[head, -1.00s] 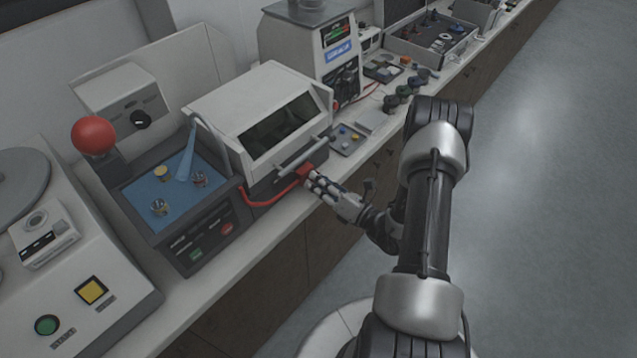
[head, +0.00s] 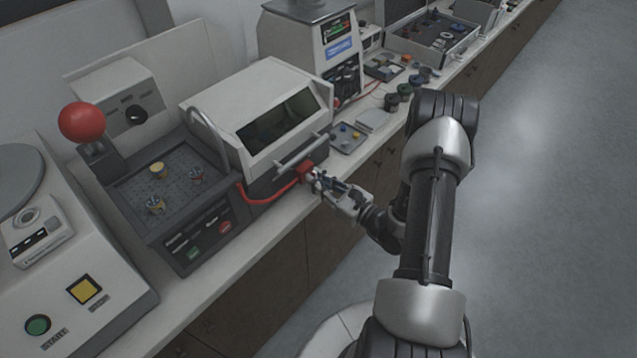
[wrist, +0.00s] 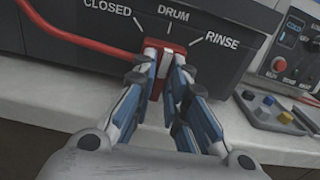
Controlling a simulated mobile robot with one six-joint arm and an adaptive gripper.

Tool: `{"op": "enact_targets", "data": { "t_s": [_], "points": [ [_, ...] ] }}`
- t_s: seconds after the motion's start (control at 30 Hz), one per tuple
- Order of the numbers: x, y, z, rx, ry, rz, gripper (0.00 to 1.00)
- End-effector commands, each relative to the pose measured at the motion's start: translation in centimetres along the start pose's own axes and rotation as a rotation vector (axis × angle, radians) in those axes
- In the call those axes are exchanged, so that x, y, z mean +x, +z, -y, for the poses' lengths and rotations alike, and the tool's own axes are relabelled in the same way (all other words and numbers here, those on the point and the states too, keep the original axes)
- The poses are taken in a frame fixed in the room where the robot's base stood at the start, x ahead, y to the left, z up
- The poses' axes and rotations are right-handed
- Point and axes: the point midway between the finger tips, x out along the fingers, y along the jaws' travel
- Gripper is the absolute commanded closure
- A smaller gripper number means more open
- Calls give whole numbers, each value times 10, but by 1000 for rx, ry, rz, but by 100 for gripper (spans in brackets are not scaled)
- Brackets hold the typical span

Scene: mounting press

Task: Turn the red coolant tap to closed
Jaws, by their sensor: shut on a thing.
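The red coolant tap (head: 304,169) is on the lower front of the white-and-grey machine (head: 222,98). In the wrist view the red tap (wrist: 166,43) lies below a dial marked CLOSED at left, DRUM in the middle and RINSE at right. Its handle looks roughly upright, towards DRUM; my fingers hide part of it. My gripper (head: 315,179) has its fingers on both sides of the handle and is shut on it, as the wrist view also shows (wrist: 162,68). The perforated basin (head: 133,181) at left shows no water stream or blue water.
A red hose (head: 262,196) runs left from the tap. A small tray of coloured pieces (head: 350,141) sits on the bench to the right. The basin holds several small round pieces. The grey floor (head: 540,220) at right is clear.

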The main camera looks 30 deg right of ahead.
Motion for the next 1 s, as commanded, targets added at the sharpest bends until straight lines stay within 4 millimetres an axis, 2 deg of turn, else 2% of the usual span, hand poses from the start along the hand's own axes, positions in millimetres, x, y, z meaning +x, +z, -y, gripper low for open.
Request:
{"op": "enact_targets", "data": {
  "t_s": [0.6, 1.0],
  "points": [
    [0, 0, 0, -548, -1, 4, 100],
    [0, 1, 0, -724, -1, 5, 100]
  ]
}}
